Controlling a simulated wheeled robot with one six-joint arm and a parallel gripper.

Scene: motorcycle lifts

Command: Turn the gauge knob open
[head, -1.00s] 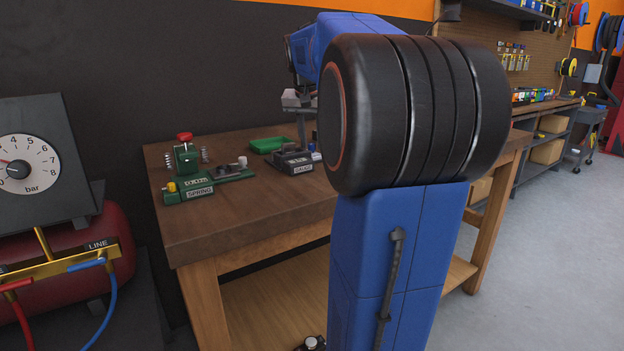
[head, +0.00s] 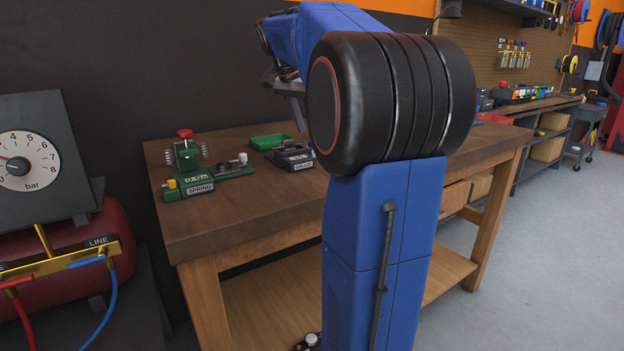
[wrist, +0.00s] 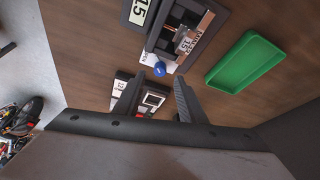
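A small blue knob (wrist: 159,69) sits at the near edge of a dark device (wrist: 187,35) on the bench in the wrist view. My gripper (wrist: 154,86) is open, its two dark fingers apart with nothing between them. The knob is just beyond the fingertips, roughly in line with the gap; contact does not show. In the head view my gripper (head: 290,88) is above the bench, partly hidden by my arm. A dark labelled device (head: 292,156) stands below it, its label too small to read surely. The large bar gauge (head: 28,160) is at the left.
A green tray (head: 271,142) lies behind the dark device and shows at right in the wrist view (wrist: 245,62). A green SPRING device (head: 188,175) stands at the bench's left. Another small labelled device (wrist: 150,98) shows between the fingers. The bench's front (head: 240,220) is bare.

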